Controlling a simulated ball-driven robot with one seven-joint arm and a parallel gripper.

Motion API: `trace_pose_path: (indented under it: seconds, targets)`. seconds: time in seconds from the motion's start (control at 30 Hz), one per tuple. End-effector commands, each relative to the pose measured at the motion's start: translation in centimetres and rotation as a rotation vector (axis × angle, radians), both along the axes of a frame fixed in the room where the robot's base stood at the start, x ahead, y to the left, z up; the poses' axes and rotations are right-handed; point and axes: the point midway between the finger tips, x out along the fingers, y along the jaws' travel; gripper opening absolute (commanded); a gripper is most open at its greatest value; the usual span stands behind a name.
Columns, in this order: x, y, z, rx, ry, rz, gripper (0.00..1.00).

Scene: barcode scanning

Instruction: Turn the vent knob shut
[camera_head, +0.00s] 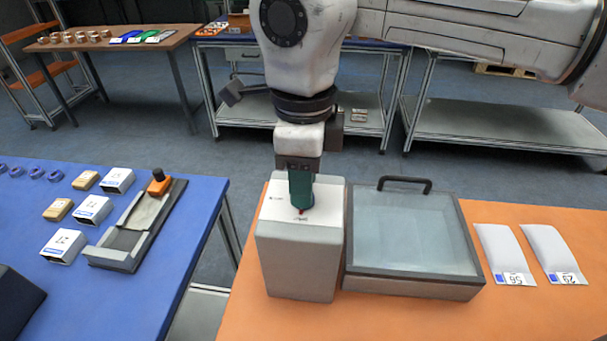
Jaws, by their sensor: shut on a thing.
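A light grey box-shaped unit (297,262) stands upright on the orange table top. My gripper (301,204) points straight down over the top face of this unit. Its dark green fingers reach the top face near a small red mark. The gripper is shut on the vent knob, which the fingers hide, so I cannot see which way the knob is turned. A shallow case with a clear lid (412,230) and a black handle stands right beside the unit; its lid is down.
Two white pouches with labels (500,250) lie on the orange table (520,315) at the right. A blue table (140,320) at the left holds several small boxes (92,209) and a grey fixture with an orange clamp (140,222). A gap separates the tables.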

Motion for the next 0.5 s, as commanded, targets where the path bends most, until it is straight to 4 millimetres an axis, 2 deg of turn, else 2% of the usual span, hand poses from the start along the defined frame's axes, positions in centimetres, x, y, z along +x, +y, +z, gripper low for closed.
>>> trace_pose_path:
  seconds: [0.5]
  targets:
    - [0.1,0.08,0.14,0.004,-0.004,0.03,0.04]
